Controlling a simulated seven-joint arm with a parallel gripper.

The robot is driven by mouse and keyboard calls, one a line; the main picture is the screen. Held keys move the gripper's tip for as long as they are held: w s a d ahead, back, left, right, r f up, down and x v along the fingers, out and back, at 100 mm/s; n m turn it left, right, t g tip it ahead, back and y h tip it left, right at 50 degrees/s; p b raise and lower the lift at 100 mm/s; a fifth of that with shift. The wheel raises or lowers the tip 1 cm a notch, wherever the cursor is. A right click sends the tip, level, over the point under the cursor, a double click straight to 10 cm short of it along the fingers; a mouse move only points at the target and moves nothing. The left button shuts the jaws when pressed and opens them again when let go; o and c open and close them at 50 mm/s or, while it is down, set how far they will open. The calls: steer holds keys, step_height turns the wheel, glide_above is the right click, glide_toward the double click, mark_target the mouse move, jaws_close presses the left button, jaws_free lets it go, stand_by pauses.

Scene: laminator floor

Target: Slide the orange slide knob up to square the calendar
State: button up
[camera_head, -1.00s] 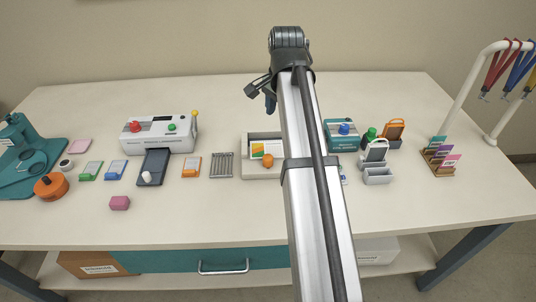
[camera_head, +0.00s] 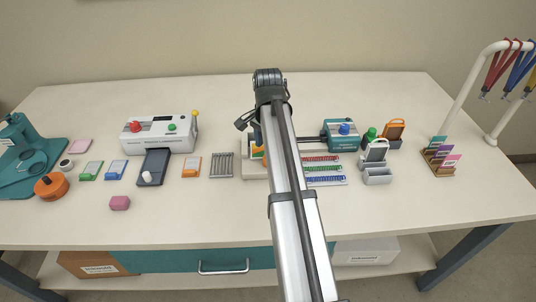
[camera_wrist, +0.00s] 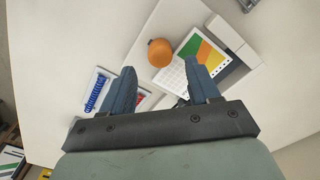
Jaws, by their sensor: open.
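The orange slide knob (camera_wrist: 160,53) is round and shows in the wrist view, standing on a pale board (camera_wrist: 182,18). The calendar (camera_wrist: 203,58), with a green, orange and yellow picture and a white grid, lies on the board beside the knob. My gripper (camera_wrist: 160,78) is open and empty, its two dark blue fingers spread apart. In the picture the knob lies just beyond the fingertips, between their lines; I cannot tell the height gap. The right finger overlaps part of the calendar.
Coils on a white tray (camera_head: 325,182) lie right of my arm. A teal machine with a blue knob (camera_head: 342,136) stands behind them. A metal grille (camera_head: 222,165) lies left of the board. The table front is mostly clear.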

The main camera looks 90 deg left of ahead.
steer(key=shift+f, duration=2.3)
jaws_close()
